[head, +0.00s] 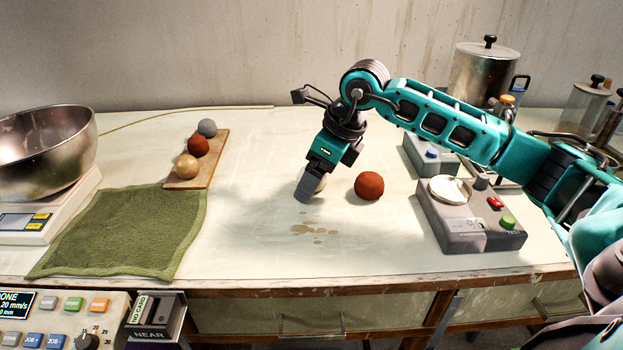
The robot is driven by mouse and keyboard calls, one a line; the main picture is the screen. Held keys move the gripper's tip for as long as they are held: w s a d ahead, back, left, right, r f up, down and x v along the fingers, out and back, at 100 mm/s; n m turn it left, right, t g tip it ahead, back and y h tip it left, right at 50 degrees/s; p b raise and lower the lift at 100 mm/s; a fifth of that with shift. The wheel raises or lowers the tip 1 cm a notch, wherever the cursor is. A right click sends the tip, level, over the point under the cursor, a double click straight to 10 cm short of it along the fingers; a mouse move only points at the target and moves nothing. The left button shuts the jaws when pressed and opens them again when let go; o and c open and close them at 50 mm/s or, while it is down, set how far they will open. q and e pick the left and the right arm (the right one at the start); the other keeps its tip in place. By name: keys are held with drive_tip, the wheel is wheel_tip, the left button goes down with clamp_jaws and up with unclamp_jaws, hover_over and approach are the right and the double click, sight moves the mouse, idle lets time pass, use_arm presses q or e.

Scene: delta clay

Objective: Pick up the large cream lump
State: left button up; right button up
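A cream lump (321,184) is on or just above the worktop near the middle, mostly hidden behind my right gripper (309,190). The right gripper points down at it, with its near finger in front of the lump. The far finger is hidden, so I cannot tell whether the gripper is closed on the lump or only around it. Another tan-cream ball (186,166) sits at the near end of a wooden board on the left. My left gripper is not in view.
A red-brown ball (369,186) lies just right of the gripper. The wooden board (208,172) also carries a red-brown and a grey ball. A green cloth (125,232) and metal bowl (45,150) are left. A grey device (470,225) stands right. Brown stains mark the worktop.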

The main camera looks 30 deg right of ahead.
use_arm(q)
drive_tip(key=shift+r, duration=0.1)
use_arm(e)
drive_tip(key=shift+c, duration=0.2)
drive_tip(key=c, duration=0.8)
drive_tip(key=shift+r, duration=0.1)
drive_tip(key=c, duration=0.4)
drive_tip(key=shift+o, duration=0.2)
